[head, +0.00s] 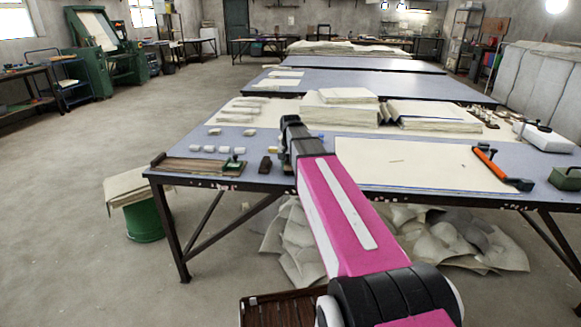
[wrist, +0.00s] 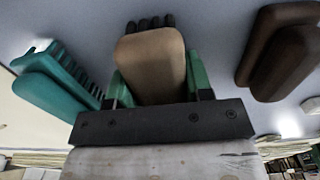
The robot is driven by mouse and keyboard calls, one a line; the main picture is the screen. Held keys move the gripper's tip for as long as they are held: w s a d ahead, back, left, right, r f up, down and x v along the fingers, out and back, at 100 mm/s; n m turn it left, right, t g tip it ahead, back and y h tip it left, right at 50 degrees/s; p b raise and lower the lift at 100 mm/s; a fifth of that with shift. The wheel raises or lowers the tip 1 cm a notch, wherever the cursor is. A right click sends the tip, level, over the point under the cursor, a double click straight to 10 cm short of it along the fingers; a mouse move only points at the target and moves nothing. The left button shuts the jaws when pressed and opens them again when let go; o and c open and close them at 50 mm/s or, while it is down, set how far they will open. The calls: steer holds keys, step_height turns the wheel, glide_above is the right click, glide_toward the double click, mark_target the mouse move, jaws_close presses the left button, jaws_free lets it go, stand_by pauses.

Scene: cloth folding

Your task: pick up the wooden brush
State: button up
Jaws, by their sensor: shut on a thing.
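In the wrist view, my gripper (wrist: 160,92) is shut on the wooden brush (wrist: 151,58). The brush has a smooth tan wooden body with dark bristles showing at its far end. Green fingers press against its left and right sides. I cannot tell whether the brush touches the table or is just clear of it. In the head view, my pink and white arm reaches over the near table's front edge, and its dark end hides the fingers and the brush.
In the wrist view, a teal brush (wrist: 58,80) lies to the left and a dark brown brush-like block (wrist: 283,52) to the right. The blue-grey table (head: 300,184) also bears small white blocks (head: 209,149), paper stacks (head: 433,112) and an orange-handled tool (head: 497,168).

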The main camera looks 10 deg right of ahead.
mark_target(288, 161)
steer(key=r, duration=0.3)
steer(key=a+r, duration=0.1)
steer(key=shift+s+r, duration=0.15)
steer(key=shift+s, duration=0.2)
steer(key=s+a+r, duration=0.5)
steer(key=a+r, duration=0.1)
steer(key=a, duration=0.3)
steer(key=shift+s+r, duration=0.15)
steer(key=shift+s, duration=0.05)
